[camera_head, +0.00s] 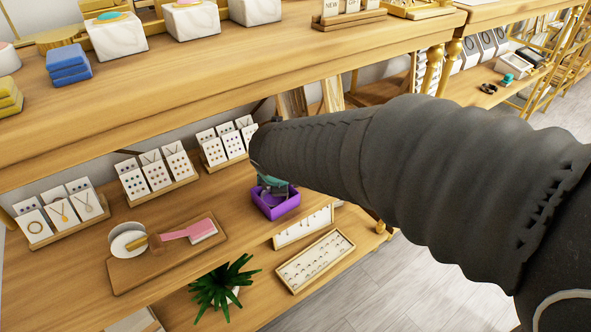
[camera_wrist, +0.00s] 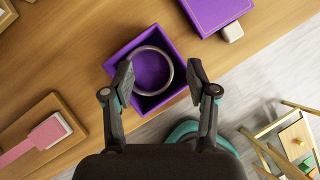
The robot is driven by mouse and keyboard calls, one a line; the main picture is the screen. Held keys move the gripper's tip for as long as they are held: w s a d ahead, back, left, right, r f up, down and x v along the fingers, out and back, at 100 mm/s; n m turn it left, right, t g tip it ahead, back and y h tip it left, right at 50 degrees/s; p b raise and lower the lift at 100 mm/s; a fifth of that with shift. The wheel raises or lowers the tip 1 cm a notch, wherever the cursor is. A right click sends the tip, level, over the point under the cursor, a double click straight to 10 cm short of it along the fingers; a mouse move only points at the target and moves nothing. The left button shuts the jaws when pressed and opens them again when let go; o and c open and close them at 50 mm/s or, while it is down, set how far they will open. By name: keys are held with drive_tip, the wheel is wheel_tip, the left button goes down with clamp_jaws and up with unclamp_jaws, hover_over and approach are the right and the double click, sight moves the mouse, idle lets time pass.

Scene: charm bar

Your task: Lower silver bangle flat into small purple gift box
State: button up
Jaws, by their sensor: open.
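The small purple gift box (camera_wrist: 117,57) is open on the wooden shelf. It also shows in the head view (camera_head: 284,207), below the end of my arm. The silver bangle (camera_wrist: 170,75) appears as a full ring within the box opening in the wrist view, looking flat. Its exact depth in the box is hard to judge. My gripper (camera_wrist: 160,75) is open over the box, one finger on each side. The left fingertip overlaps the ring's left edge; the right fingertip is clear of it. The bangle cannot be made out in the head view.
A purple lid-like piece (camera_wrist: 217,12) lies beyond the box in the wrist view. A wooden board (camera_head: 125,277) with a pink item (camera_head: 190,231) lies to the left. Earring card stands (camera_head: 158,170) line the shelf's back. A plant (camera_head: 222,285) is in front.

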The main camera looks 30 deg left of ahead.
drive_tip(key=shift+r, duration=2.85)
drive_tip(key=s+d+f+m+g+h, duration=0.1)
drive_tip(key=s+d+f+m, duration=0.3)
drive_tip(key=m, duration=0.9)
drive_tip(key=s+d+r+m+h, duration=0.1)
drive_tip(key=d+r+m, duration=0.1)
drive_tip(key=d+m, duration=0.8)
drive_tip(key=s+d+r+m, duration=0.1)
drive_tip(key=d+m, duration=0.9)
drive_tip(key=d, duration=0.8)
drive_tip(key=s+d+r+m+t+h, duration=0.1)
drive_tip(key=s+d+r+m, duration=0.1)
drive_tip(key=d+m, duration=0.8)
drive_tip(key=d, duration=0.5)
drive_tip(key=shift+r+h, duration=0.3)
drive_tip(key=shift+r, duration=0.05)
